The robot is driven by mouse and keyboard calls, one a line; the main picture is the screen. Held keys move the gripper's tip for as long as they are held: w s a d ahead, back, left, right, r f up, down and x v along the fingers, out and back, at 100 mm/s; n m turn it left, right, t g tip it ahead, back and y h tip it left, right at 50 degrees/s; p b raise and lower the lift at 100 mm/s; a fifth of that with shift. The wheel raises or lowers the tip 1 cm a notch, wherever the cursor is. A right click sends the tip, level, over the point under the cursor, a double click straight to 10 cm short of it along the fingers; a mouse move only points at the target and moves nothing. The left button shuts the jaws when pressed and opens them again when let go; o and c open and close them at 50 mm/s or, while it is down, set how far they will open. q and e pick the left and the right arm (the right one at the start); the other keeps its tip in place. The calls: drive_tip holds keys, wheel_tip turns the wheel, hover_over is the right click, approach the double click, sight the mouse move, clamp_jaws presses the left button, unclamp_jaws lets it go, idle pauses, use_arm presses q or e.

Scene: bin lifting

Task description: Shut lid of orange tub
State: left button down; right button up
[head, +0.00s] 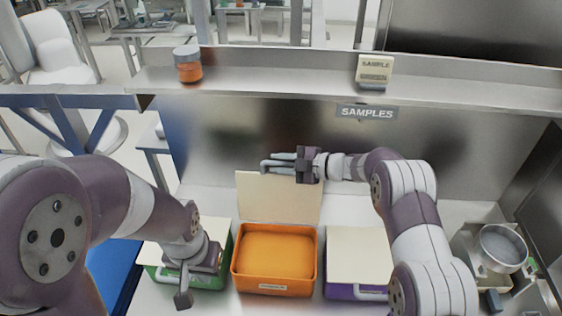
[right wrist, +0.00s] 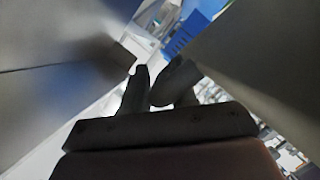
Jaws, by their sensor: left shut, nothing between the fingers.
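The orange tub (head: 275,289) stands in the middle of the bench, with an orange interior. Its cream lid (head: 262,205) stands raised at the tub's back edge. My right gripper (head: 268,163) is at the lid's top edge, fingers pointing left, with a narrow gap between them. I cannot tell whether it touches the lid. The fingers also show in the right wrist view (right wrist: 158,82), with nothing seen between them. My left gripper (head: 182,299) is shut and empty, pointing down over the green tub, left of the orange one.
The green tub (head: 214,278) and the purple tub (head: 343,291) flank the orange one, both with cream lids down. A metal shelf (head: 270,70) runs behind with an orange jar (head: 188,66) and a sample box (head: 374,72). A metal device (head: 500,248) stands at right.

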drive_tip(key=shift+d, duration=0.1)
clamp_jaws()
drive_tip(key=shift+s, duration=0.1)
